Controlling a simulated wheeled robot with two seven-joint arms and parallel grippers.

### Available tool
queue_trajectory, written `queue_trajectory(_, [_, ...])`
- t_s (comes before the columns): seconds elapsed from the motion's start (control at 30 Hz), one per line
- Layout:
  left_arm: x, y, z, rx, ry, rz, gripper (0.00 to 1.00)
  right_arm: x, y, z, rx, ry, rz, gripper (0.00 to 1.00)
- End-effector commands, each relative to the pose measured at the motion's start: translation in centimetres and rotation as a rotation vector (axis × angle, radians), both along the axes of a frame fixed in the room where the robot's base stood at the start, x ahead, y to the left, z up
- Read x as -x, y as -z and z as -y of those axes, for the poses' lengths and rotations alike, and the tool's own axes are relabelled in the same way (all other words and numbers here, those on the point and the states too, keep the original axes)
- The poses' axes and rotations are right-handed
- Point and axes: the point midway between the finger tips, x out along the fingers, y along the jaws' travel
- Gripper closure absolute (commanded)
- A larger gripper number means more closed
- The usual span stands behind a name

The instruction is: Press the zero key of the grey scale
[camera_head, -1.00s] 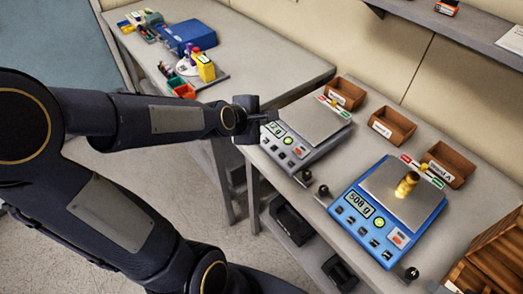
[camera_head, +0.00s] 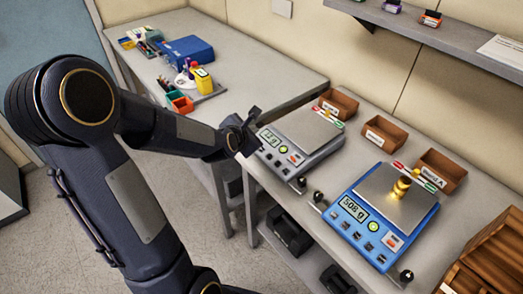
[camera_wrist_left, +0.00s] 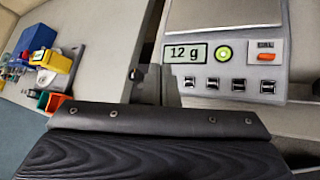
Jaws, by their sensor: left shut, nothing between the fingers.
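The grey scale (camera_head: 330,150) stands on the right bench with an empty steel plate (camera_head: 306,126). In the left wrist view its front panel (camera_wrist_left: 225,88) has a display (camera_wrist_left: 186,53) reading 12 g, a round green button (camera_wrist_left: 224,54), an orange-red switch (camera_wrist_left: 267,57) and a row of several dark keys (camera_wrist_left: 213,84). The key labels are too small to read. My left gripper (camera_head: 252,118) is shut and empty, at the left end of the scale near its display; I cannot tell whether it touches. Its dark body fills the bottom of the wrist view. My right gripper is out of view.
A blue scale (camera_head: 347,231) reading 508 g carries brass weights (camera_head: 401,187) to the right. Small wooden bins (camera_head: 386,133) stand behind the scales. A gap separates this bench from the left bench (camera_head: 270,75).

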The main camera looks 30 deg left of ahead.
Motion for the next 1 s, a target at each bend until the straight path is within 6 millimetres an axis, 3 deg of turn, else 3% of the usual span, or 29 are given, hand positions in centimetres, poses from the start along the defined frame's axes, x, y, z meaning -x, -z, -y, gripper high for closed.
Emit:
queue_trajectory(0.1, [-0.4, 2.2, 0.2, 0.001, 0.001, -0.003, 1.00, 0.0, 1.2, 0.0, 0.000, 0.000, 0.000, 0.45])
queue_trajectory(0.4, [-1.4, 6.1, 0.6, -0.001, 0.000, 0.001, 1.00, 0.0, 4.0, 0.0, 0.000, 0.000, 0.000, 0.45])
queue_trajectory(0.6, [-1.8, 7.1, 0.7, -0.001, 0.000, 0.001, 1.00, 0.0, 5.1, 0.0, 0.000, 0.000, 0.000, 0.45])
queue_trajectory(1.0, [-1.8, 7.2, 0.8, -0.001, 0.001, 0.001, 1.00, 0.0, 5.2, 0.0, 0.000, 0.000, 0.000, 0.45])
